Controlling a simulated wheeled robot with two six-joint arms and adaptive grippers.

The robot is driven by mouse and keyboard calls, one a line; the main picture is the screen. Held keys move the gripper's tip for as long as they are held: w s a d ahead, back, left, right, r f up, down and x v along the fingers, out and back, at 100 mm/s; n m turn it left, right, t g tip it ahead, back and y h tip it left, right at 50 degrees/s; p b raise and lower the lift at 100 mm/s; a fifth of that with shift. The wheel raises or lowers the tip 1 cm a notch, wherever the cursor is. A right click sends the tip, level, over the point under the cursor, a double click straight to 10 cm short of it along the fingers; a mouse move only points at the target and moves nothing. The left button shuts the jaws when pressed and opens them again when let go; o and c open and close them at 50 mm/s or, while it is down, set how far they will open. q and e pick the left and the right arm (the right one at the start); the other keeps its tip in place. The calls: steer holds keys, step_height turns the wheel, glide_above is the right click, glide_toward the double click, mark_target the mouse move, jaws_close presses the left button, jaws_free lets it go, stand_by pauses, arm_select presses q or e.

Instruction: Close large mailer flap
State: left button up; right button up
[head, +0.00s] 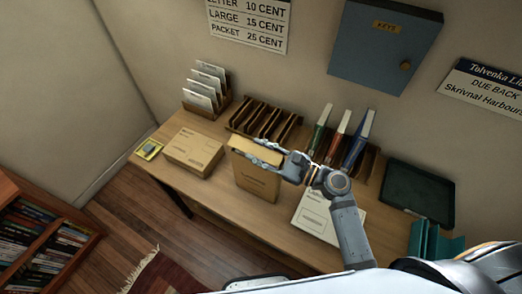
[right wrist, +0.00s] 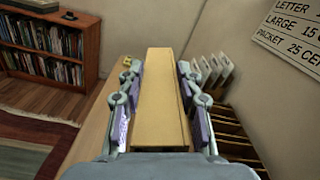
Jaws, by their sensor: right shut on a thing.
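The large mailer is a tan cardboard piece (head: 257,183) at the middle of the desk. Its flap (head: 255,150) stands out at the top edge, lighter than the front. My right gripper (head: 285,162) is at the right end of the flap, its fingers along it. In the right wrist view a long tan panel (right wrist: 160,95) lies between the two purple-padded fingers, which are shut on it from both sides. The fold where the flap meets the mailer is partly hidden by the gripper. My left gripper is in neither view.
A flat tan packet (head: 193,151) lies to the left, and a white mailer (head: 318,217) lies to the right. Behind stand a letter rack (head: 205,92), a wooden sorter (head: 262,122) and upright books (head: 337,133). A dark tray (head: 418,192) sits at the right.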

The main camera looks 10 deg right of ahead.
steer(key=shift+n, duration=0.3)
steer(key=o, duration=1.1)
steer(key=shift+a, duration=0.1)
steer(key=v, duration=1.2)
steer(key=shift+s, duration=0.15)
